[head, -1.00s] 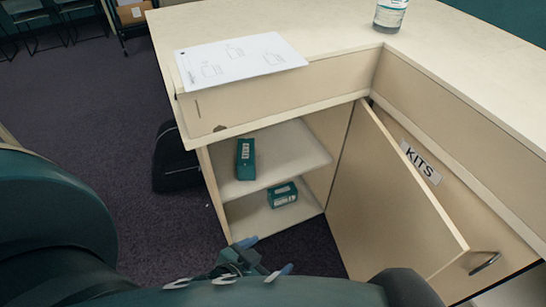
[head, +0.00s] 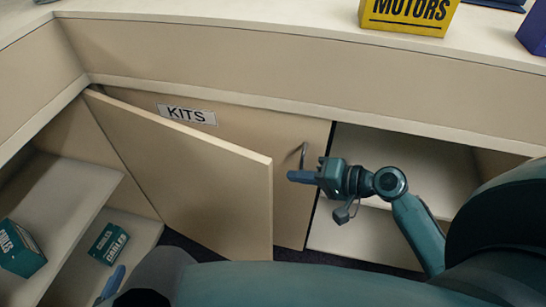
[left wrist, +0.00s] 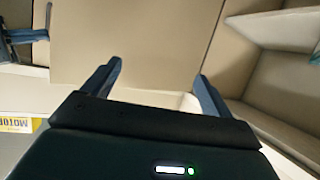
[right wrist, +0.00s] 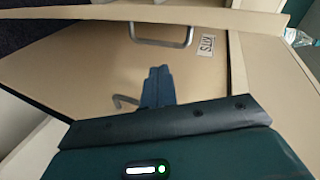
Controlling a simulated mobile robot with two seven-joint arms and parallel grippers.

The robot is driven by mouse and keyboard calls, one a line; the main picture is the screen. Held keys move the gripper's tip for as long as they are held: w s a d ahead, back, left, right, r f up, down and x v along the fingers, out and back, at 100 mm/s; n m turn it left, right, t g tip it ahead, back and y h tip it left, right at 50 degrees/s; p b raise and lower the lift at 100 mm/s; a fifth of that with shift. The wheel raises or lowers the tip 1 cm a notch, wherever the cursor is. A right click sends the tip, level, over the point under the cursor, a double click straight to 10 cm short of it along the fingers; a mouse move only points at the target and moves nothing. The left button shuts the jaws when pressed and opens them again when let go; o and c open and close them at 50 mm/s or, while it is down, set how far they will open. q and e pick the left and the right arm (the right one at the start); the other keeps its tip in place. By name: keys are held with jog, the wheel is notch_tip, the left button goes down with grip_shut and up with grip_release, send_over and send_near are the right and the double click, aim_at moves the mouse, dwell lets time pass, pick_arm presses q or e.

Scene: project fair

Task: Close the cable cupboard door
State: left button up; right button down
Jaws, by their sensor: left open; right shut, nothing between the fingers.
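The cable cupboard door (head: 190,180) stands open in the head view, hinged near the corner and sticking out in front of the KITS door (head: 245,128). Its handle (right wrist: 160,38) shows on its outer face in the right wrist view. The open cable cupboard (head: 75,190) has two shelf levels with teal cable boxes (head: 108,243). My right gripper (head: 292,176) is shut and empty, on the outer side, just right of the door's free edge. My left gripper (left wrist: 158,78) is open and empty, facing the door's inner face (left wrist: 135,40); in the head view only a finger shows.
The KITS door is shut, with its bar handle (head: 303,155) close to my right gripper. To its right is an open shelf compartment (head: 400,165). The countertop (head: 250,22) above carries a yellow MOTORS box (head: 408,16) and a purple box at far right.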

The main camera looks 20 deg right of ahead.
aim_at(257, 154)
notch_tip(257, 154, up, 6)
jog(key=w+d+r+y+b, duration=0.1)
jog(key=d+y+b, duration=0.2)
jog(key=y+b, duration=0.15)
jog(key=shift+m+y, duration=0.25)
jog(key=shift+m, duration=0.05)
jog(key=w+a, duration=0.1)
jog(key=a, duration=0.2)
jog(key=w+a+p, duration=0.1)
jog(key=a, duration=0.3)
jog(key=w+a+p, duration=0.1)
jog(key=a, duration=0.2)
jog(key=shift+w+a+r, duration=0.15)
jog(key=shift+w+a, duration=0.15)
jog(key=shift+s+a, duration=0.2)
pick_arm(q)
jog(key=shift+d+f+t, duration=0.15)
jog(key=shift+f+t, duration=0.05)
jog(key=shift+t, duration=0.2)
pick_arm(e)
jog(key=shift+s+a, duration=0.15)
pick_arm(q)
jog(key=shift+w+r, duration=0.2)
jog(key=shift+r, duration=0.05)
